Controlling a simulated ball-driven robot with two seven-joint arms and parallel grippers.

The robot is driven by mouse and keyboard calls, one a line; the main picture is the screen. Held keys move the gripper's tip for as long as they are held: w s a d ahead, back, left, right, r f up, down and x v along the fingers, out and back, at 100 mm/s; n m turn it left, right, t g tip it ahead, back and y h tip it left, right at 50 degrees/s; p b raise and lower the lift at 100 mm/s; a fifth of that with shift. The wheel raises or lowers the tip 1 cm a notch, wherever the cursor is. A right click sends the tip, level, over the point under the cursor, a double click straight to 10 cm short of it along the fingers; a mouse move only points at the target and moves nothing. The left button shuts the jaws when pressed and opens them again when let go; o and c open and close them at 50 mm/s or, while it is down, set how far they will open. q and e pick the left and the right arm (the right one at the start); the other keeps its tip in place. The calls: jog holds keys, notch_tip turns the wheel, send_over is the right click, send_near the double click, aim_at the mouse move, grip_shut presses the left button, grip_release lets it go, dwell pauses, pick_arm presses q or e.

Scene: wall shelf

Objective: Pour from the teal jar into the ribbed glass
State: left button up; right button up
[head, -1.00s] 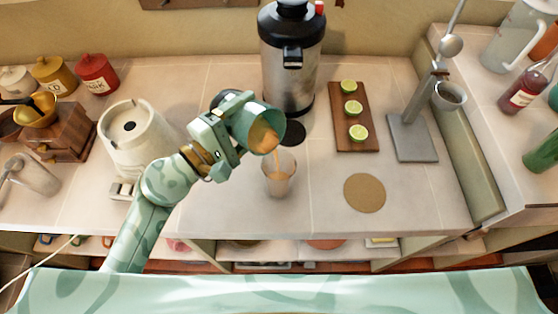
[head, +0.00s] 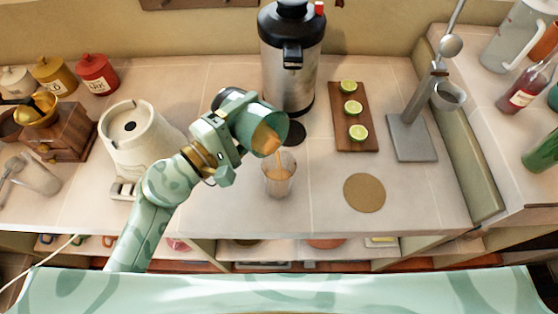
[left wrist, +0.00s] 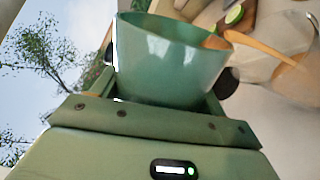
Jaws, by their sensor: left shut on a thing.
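My left gripper (head: 232,128) is shut on the teal jar (head: 262,118) and holds it tilted, mouth down to the right, above the counter. The jar also shows between the fingers in the left wrist view (left wrist: 172,62). An orange-brown stream (head: 276,156) runs from the jar's lip into the ribbed glass (head: 279,180). The glass stands upright on the counter, below and right of the jar's mouth, and holds some of the liquid. In the left wrist view the stream (left wrist: 262,47) leaves the rim towards the glass at the right edge. My right gripper is not in view.
A steel urn (head: 290,60) stands behind the jar. A wooden board (head: 370,97) with limes and a cork mat (head: 364,193) lie to the right. A white appliance (head: 138,135) stands left of my arm. The counter front right of the glass is clear.

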pick_arm(q)
jog(key=shift+s+d+r+m, duration=0.2)
jog(key=shift+r+m, duration=0.1)
jog(key=shift+m, duration=0.2)
dwell(0.6)
jog(key=shift+s+d+r+m+p, duration=0.15)
jog(key=shift+r+m+p, duration=0.15)
jog(key=shift+m+p, duration=0.2)
jog(key=shift+s+d+r+m+p, duration=0.15)
jog(key=shift+r+m+p, duration=0.1)
jog(key=shift+m+p, duration=0.25)
dwell(1.1)
